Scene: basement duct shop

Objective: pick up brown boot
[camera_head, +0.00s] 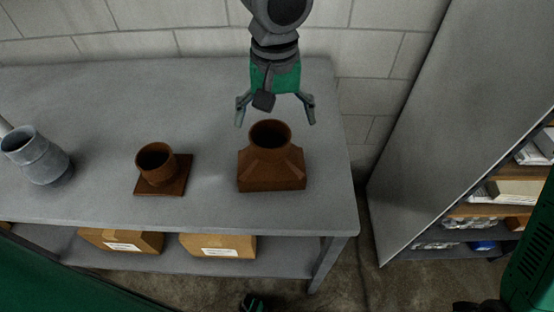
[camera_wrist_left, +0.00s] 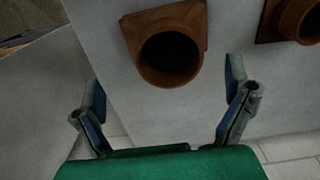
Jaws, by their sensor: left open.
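The brown boot (camera_head: 271,172), a rust-brown duct piece with a round collar on a flared rectangular base, stands upright near the right end of the grey table. In the left wrist view the boot (camera_wrist_left: 198,20) shows with its round opening facing the camera, ahead of and between the fingers. My left gripper (camera_head: 276,118) is open and empty, with its fingers spread just behind and above the boot's collar, apart from it. It also shows in the left wrist view (camera_wrist_left: 163,88). My right gripper is not seen.
A brown round collar on a square plate (camera_head: 174,187) sits left of the boot; a grey metal duct piece (camera_head: 40,160) lies further left. Cardboard boxes (camera_head: 218,245) are on the table's lower shelf. A grey cabinet (camera_head: 440,110) stands at right. Table (camera_head: 110,95) behind is clear.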

